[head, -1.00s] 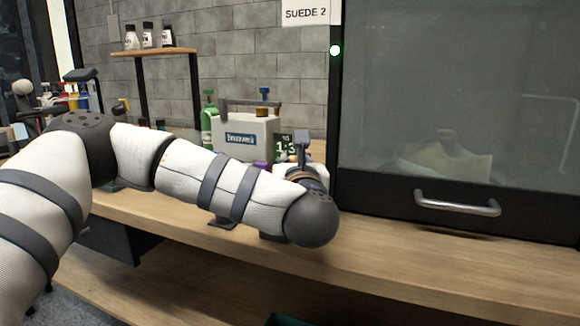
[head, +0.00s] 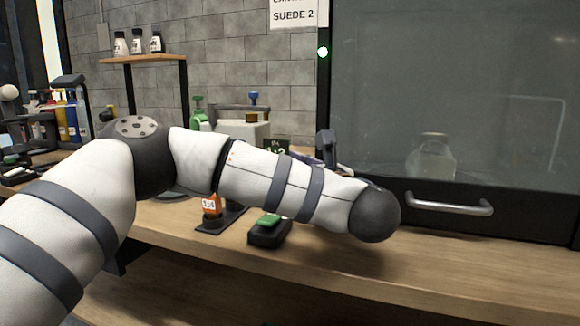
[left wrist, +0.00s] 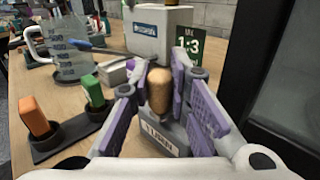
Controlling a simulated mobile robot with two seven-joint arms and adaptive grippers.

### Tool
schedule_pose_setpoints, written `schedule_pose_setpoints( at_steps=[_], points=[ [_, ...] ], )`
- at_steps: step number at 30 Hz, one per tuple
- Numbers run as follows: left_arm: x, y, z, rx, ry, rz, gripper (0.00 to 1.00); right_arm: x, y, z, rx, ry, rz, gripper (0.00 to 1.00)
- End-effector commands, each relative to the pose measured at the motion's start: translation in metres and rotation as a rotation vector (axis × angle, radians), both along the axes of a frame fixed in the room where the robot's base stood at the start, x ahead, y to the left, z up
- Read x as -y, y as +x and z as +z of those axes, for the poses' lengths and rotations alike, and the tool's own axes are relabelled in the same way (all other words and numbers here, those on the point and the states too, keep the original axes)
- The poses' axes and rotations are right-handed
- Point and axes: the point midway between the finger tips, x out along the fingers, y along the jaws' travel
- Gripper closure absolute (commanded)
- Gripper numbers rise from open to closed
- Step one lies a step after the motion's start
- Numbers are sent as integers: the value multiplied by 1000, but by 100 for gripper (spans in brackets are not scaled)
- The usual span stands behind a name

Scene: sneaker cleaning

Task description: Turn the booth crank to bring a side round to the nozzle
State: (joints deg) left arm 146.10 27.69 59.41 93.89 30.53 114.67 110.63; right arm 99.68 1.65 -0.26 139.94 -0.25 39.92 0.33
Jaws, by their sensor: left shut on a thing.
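The booth (head: 440,80) stands at the right of the head view, its glass front closed. Inside, behind hazy glass, a pale shape (head: 432,158) stands narrow and upright; I cannot make out its details. In the left wrist view, the crank's wooden knob (left wrist: 159,92) rises beside a grey block labelled TURN (left wrist: 160,140). My left gripper (left wrist: 160,78) is shut on the knob, with purple pads on both sides of it. In the head view my forearm hides most of the crank and the fingers. My right gripper is not in view.
A grey toolbox (left wrist: 158,32) and a 1:3 card (left wrist: 190,45) stand behind the crank. Orange and green items (left wrist: 36,116) sit in a dark holder on the bench, with a measuring jug (left wrist: 70,50) behind.

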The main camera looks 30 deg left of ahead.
Motion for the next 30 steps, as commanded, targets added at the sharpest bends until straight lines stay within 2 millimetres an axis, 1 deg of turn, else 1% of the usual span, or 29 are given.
schedule_pose_setpoints(
  at_steps=[5, 6, 8, 26, 30],
  points=[
    [0, 0, 1, 1, 0, -1, 100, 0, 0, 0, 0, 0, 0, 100],
    [0, 0, 1, 1, 0, -1, 74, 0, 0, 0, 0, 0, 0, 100],
    [0, 0, 1, 1, 0, -1, 62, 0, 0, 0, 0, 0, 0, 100],
    [0, 1, 1, 3, -1, -10, 62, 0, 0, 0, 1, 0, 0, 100],
    [-6, -2, 3, 3, -2, -94, 62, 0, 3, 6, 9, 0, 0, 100]
  ],
)
